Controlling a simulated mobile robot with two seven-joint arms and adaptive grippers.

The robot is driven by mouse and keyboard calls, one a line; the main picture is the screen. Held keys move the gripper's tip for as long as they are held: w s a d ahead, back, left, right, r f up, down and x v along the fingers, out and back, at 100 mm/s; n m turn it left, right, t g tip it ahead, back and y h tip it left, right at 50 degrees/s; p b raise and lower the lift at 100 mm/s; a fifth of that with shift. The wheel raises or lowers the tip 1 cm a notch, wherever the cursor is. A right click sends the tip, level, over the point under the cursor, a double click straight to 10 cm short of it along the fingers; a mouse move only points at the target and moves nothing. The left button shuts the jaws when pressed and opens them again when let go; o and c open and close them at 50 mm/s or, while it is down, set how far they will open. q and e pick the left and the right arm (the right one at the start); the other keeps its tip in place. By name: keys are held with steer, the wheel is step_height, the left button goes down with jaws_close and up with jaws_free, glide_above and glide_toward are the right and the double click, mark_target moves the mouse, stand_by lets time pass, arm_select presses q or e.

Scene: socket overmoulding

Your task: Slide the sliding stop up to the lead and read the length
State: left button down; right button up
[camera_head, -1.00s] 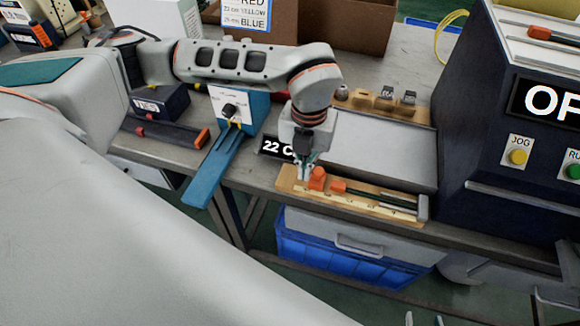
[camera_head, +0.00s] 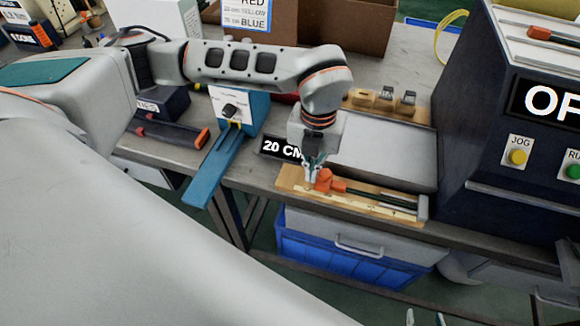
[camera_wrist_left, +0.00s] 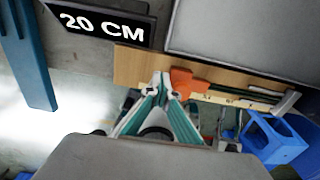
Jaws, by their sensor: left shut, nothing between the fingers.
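The orange sliding stop (camera_head: 324,180) sits on the wooden measuring board (camera_head: 290,183); it also shows in the left wrist view (camera_wrist_left: 184,82). The dark lead (camera_head: 375,196) lies along the board, and its orange end (camera_head: 339,186) appears to meet the stop. My left gripper (camera_head: 311,179) is shut and empty, its tips at the left side of the stop; they show in the left wrist view (camera_wrist_left: 160,80). The black display (camera_head: 281,148) reads 20 CM, also in the left wrist view (camera_wrist_left: 103,22). Two tips of my right gripper (camera_head: 424,319) show apart at the bottom edge.
A grey panel (camera_head: 385,158) lies behind the board. A blue fixture with a dial (camera_head: 238,108) stands at left. A dark machine with JOG and RUN buttons (camera_head: 480,110) stands at right. A blue crate (camera_head: 310,250) is below the table edge.

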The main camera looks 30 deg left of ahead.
arm_select(q)
steer(key=shift+a, duration=0.15)
arm_select(e)
steer(key=shift+s, duration=0.3)
arm_select(q)
steer(key=shift+s+a+p, duration=0.15)
steer(key=shift+a+p, duration=0.15)
steer(key=shift+a, duration=0.2)
steer(key=shift+r+p, duration=0.6)
steer(key=shift+r, duration=0.35)
steer(key=shift+r+p, duration=0.6)
steer(key=shift+r, duration=0.25)
steer(key=shift+r+p, duration=0.6)
steer(key=shift+r, duration=0.3)
steer(key=shift+r+p, duration=0.5)
steer(key=shift+r, duration=0.3)
arm_select(e)
step_height(320, 180, up, 7)
steer(key=w, duration=0.2)
steer(key=shift+t, duration=0.3)
steer(key=shift+w, duration=0.25)
